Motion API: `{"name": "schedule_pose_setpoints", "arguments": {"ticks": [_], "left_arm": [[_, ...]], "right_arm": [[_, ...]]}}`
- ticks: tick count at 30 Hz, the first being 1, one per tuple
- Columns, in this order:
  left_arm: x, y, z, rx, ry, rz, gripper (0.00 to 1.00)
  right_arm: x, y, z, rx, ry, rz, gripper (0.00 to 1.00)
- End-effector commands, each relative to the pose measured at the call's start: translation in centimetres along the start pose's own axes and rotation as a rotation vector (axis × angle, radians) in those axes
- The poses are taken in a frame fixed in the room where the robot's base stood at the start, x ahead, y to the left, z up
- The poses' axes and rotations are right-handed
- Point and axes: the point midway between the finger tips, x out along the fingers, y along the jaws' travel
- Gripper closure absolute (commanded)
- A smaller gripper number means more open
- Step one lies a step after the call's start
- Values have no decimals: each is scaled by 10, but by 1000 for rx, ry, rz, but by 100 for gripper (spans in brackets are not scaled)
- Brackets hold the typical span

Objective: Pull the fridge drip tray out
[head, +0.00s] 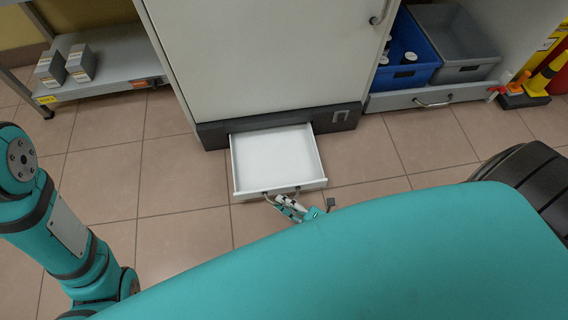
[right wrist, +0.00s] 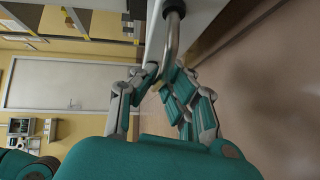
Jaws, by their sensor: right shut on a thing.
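The white drip tray (head: 278,158) sticks out from the dark base of the fridge (head: 262,55) in the head view, and its inside looks empty. My right gripper (head: 285,202) is at the tray's front, shut on the tray's handle (head: 297,191). In the right wrist view the fingers of my right gripper (right wrist: 162,84) close around the metal handle bar (right wrist: 172,38). My left gripper is not in view; only part of my left arm shows at the left of the head view.
A low grey shelf (head: 112,75) with small boxes (head: 80,64) stands left of the fridge. On the right, a blue bin (head: 408,45) and a grey bin (head: 462,48) sit above a drawer with a handle. Tiled floor (head: 185,185) is clear on both sides of the tray.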

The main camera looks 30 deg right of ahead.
Motion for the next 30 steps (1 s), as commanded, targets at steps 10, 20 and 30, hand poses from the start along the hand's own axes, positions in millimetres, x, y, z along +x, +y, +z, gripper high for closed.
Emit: {"name": "schedule_pose_setpoints", "arguments": {"ticks": [10,20,30], "left_arm": [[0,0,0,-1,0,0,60],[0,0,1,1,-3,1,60],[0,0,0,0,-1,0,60]], "right_arm": [[2,3,2,1,-2,8,68],[-11,0,1,0,-2,1,68],[-63,2,2,2,-3,5,68]]}}
